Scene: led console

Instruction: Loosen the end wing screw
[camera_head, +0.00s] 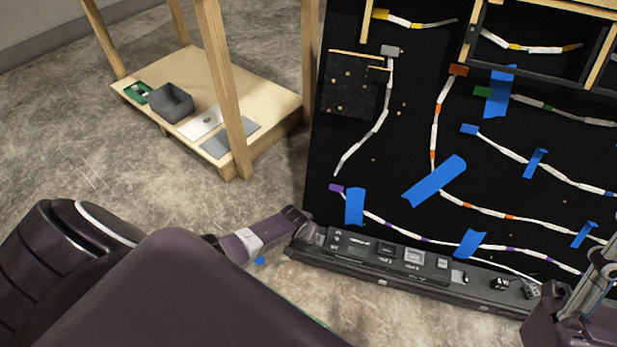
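A long dark console bar (400,268) with several small labelled modules lies along the foot of the black panel. No wing screw can be made out at this size. My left arm comes in from the left, and a slim purple section with a pale band reaches the bar's left end. No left fingers can be made out there, and I cannot tell whether it touches the bar. My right gripper (598,278) shows only in part at the lower right edge, near the bar's right end. Its opening cannot be made out.
The black panel (350,150) carries white LED strips held with blue tape. A wooden shelf (262,108) at upper left holds a grey bin (170,102), a green tray (138,92) and flat plates. The floor between shelf and panel is mostly clear.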

